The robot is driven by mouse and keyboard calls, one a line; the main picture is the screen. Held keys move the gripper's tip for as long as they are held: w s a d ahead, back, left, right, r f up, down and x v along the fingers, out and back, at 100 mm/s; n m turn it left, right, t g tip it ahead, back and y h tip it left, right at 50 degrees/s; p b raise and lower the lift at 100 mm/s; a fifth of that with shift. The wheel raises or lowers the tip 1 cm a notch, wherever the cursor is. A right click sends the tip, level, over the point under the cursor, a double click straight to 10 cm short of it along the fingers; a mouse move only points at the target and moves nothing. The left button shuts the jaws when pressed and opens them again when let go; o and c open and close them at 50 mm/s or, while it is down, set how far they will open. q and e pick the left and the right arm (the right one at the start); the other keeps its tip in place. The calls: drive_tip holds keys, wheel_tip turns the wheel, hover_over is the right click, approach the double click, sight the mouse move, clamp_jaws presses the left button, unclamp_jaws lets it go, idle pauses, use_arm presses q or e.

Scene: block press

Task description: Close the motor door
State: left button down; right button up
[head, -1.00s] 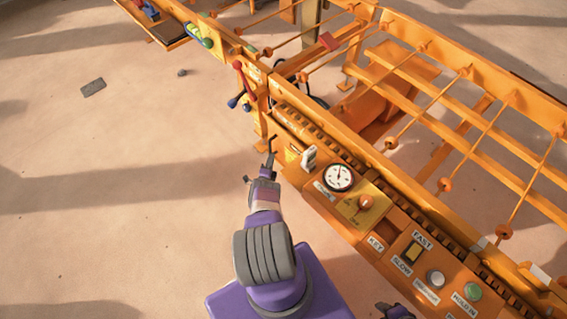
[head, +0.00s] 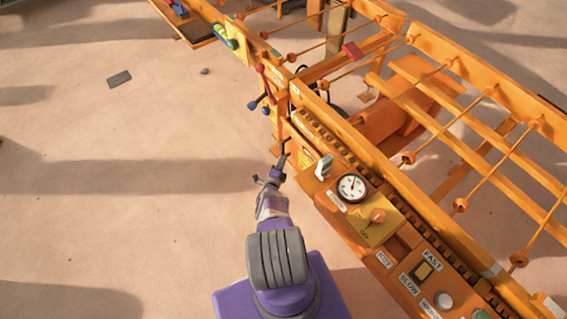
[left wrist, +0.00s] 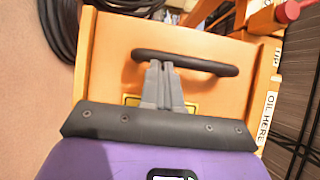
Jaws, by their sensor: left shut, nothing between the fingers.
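An orange panel with a black bar handle, which looks like the motor door (left wrist: 110,50), fills the middle of the left wrist view. The handle (left wrist: 212,66) runs across the panel. My left gripper (left wrist: 160,72) is shut and empty, with its fingertips at the handle; I cannot tell whether they touch it. A yellow label behind the fingers is partly hidden. In the head view my left gripper (head: 281,162) is by the near left end of the orange machine, where the door is hard to make out. My right gripper is out of view.
The machine's control panel, with a round gauge (head: 352,188), an orange knob (head: 377,215) and switches, lies right of my left arm. Red and blue levers (head: 262,90) stand beyond the gripper. Black hoses (left wrist: 62,25) hang at upper left. The floor to the left is largely clear.

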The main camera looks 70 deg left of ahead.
use_arm(q)
drive_tip(key=w+d+p+v, duration=0.2)
drive_tip(key=p+v, duration=0.2)
drive_tip(key=v, duration=0.9)
drive_tip(key=shift+w, duration=0.15)
